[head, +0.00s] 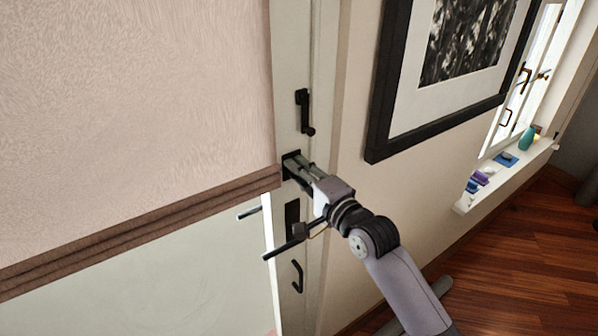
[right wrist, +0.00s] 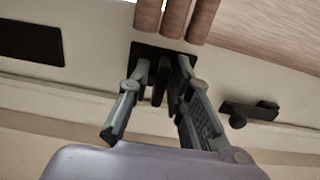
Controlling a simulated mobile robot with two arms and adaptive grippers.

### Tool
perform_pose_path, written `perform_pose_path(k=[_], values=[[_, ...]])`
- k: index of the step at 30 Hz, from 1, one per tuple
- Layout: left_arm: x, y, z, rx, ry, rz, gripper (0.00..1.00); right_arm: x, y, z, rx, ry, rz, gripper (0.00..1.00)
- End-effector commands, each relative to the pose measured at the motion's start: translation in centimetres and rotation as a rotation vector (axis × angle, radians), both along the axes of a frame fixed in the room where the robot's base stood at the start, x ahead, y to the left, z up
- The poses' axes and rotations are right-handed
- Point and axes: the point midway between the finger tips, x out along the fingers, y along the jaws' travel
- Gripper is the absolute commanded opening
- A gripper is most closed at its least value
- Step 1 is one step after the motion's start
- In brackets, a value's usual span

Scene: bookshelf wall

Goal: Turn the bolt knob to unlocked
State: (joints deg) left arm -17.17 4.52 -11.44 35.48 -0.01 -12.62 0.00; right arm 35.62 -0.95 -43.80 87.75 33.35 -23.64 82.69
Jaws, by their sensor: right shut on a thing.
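The bolt's black plate (head: 288,157) is on the door's frame strip, beside the end of the brown blind rail. My right gripper (head: 297,166) reaches it from the lower right, with its fingertips at the plate. The right wrist view shows the black plate (right wrist: 145,52) with the dark bolt knob (right wrist: 161,80) between my two fingers, which are shut on it. The knob is mostly hidden by the fingers in the head view. Which way it is turned is hard to tell. My left gripper is not in view.
A black crank-like latch (head: 305,112) sits above the bolt. Below are a black door lever (head: 285,247) and a hooked pull (head: 297,276). The pink blind (head: 130,110) hangs left; a framed picture (head: 385,110) hangs right. Small objects stand on the windowsill (head: 510,175).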

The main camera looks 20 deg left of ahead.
Motion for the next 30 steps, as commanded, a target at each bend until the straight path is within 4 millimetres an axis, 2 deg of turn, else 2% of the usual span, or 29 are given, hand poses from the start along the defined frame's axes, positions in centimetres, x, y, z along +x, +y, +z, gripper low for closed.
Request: perform_pose_path(k=[13, 30], values=[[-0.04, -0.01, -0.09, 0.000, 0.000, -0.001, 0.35, 0.00, 0.00, -0.01, -0.069, -0.090, 0.000, 0.00], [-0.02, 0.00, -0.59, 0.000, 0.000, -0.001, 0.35, 0.00, 0.01, -0.04, -0.383, -0.494, 0.000, 0.00]])
